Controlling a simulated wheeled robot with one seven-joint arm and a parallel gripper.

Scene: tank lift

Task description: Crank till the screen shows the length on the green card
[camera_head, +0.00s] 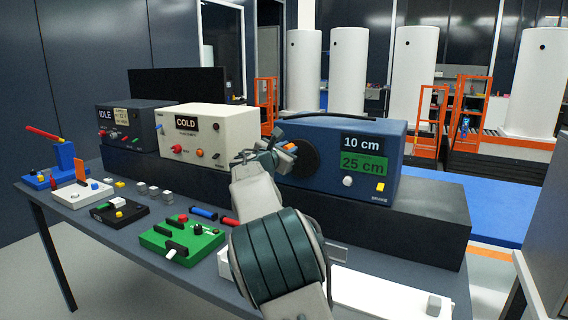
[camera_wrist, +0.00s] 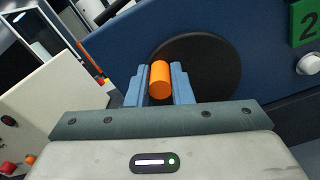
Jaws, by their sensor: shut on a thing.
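The blue box (camera_head: 403,186) stands on the dark riser at the right of the bench. Its small screen (camera_head: 361,143) reads "10 cm". The green card (camera_head: 363,165) below the screen reads "25 cm"; a corner of the card with a "2" shows in the wrist view (camera_wrist: 306,22). The black crank disc (camera_head: 303,158) is on the box's front, and its orange handle (camera_wrist: 160,80) sticks out toward me. My gripper (camera_wrist: 162,88) is shut on the orange handle, one blue finger on each side. In the head view my gripper (camera_head: 272,153) partly hides the disc.
A cream box marked COLD (camera_head: 207,135) and a dark box marked IDLE (camera_head: 127,125) stand to the left. A white knob (camera_head: 347,181) and a yellow switch (camera_head: 381,187) sit below the card. A green board (camera_head: 181,238) and small blocks lie on the bench (camera_head: 120,254).

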